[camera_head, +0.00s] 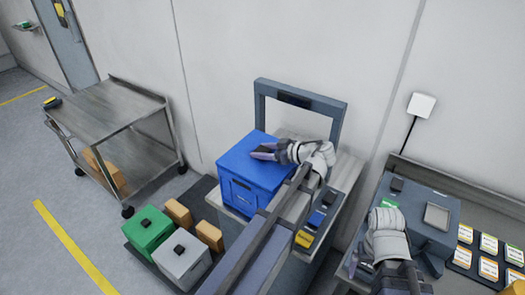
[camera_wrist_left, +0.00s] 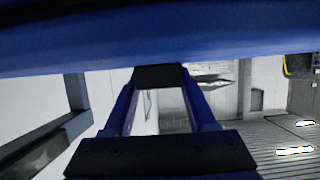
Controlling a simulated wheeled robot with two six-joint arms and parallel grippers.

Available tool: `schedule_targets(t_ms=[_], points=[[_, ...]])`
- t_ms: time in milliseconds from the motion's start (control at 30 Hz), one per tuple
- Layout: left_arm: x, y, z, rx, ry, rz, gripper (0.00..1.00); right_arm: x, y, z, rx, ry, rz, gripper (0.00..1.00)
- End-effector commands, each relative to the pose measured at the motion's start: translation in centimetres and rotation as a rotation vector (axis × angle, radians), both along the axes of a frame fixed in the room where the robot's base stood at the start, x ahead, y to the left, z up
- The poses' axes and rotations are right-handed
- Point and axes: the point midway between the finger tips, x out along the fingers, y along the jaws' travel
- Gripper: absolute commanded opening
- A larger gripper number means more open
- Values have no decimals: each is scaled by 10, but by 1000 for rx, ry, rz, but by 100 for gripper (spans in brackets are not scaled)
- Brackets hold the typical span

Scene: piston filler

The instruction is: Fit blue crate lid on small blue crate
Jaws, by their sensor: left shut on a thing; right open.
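The small blue crate (camera_head: 240,194) stands on a grey stand in the head view, under a dark frame. The blue crate lid (camera_head: 248,158) lies over its top and looks roughly level; I cannot tell whether it is fully seated. My left gripper (camera_head: 264,151) is shut on the lid at its top middle, hiding the grip point. In the left wrist view, a blue surface (camera_wrist_left: 160,38) spans the top, close above the gripper (camera_wrist_left: 160,77). My right gripper (camera_head: 364,264) is open and empty, low over the right-hand bench.
Green (camera_head: 149,230) and grey (camera_head: 182,257) lidded crates and several cardboard boxes stand on a dark mat at left. A metal cart (camera_head: 108,107) is beyond. A grey-blue machine (camera_head: 425,215) is on the right bench.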

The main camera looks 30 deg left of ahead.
Motion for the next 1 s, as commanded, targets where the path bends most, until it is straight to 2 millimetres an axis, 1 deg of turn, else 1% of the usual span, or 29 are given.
schedule_targets(t_ms=[367, 400, 700, 867, 933, 1000], points=[[0, 0, -1, 1, 0, 0, 0, 0, 0, -1, 0, 0, 0, 92], [0, 0, -1, 1, 0, 0, 59, 0, 0, -1, 0, 0, 0, 92], [0, 0, -1, 0, 0, 0, 92, 0, 0, -1, 0, 0, 0, 92], [0, 0, -1, 0, 0, 0, 92, 0, 0, -1, 0, 0, 0, 92], [0, 0, -1, -1, 0, 0, 99, 0, 0, -1, 0, 0, 0, 92], [0, 0, -1, -1, 0, 0, 100, 0, 0, -1, 0, 0, 0, 92]])
